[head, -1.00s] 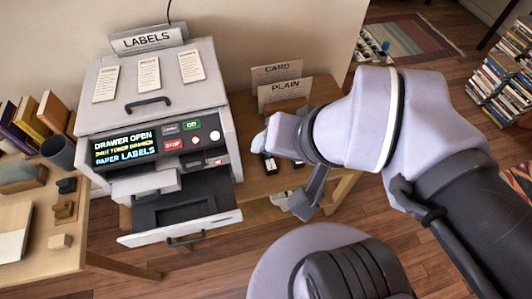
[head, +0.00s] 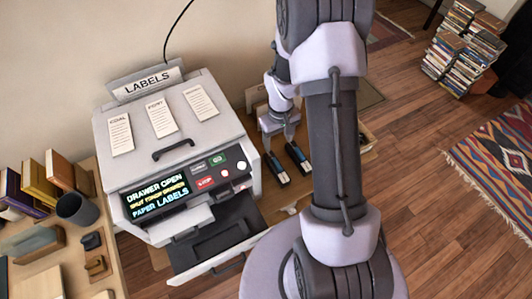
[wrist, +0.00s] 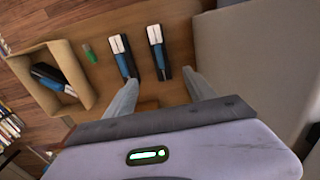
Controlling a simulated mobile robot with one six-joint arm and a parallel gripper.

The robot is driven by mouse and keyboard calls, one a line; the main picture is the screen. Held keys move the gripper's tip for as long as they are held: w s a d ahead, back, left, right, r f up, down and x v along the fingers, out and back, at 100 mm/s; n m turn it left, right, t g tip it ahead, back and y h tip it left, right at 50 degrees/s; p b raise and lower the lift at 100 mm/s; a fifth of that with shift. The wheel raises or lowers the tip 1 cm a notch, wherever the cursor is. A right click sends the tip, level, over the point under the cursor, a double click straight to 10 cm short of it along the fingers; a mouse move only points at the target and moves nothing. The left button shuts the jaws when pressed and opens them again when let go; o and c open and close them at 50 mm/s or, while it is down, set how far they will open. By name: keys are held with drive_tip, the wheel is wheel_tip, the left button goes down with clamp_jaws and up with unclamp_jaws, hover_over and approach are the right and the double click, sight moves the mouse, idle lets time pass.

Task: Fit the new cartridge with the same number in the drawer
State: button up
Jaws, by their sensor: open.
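The label machine (head: 165,165) has its toner drawer (head: 215,245) pulled out at the front. The drawer shows a dark inside; I make out no cartridge or number there. Two dark cartridges with white and blue labels lie side by side on the side table: one (head: 276,168) left, one (head: 298,157) right. They also show in the wrist view, left (wrist: 124,58) and right (wrist: 157,50). Their numbers are unreadable. My gripper (head: 281,138) is open and empty above them; in the wrist view its fingertips (wrist: 162,88) are spread near their lower ends.
A wooden box (wrist: 84,72) at left in the wrist view holds another cartridge (wrist: 50,75). A small green object (wrist: 89,53) lies beside it. The machine's display (head: 157,195) reads DRAWER OPEN. A grey cup (head: 77,208) and books stand on the left desk.

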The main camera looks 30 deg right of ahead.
drive_tip(key=b, duration=0.3)
approach(277, 164)
wheel_tip(277, 164, down, 5)
drive_tip(key=shift+w+d+f, duration=0.1)
wheel_tip(277, 164, down, 5)
drive_tip(key=shift+f+b, duration=0.15)
drive_tip(key=shift+b, duration=1.05)
drive_tip(key=shift+c, duration=1.3)
clamp_jaws()
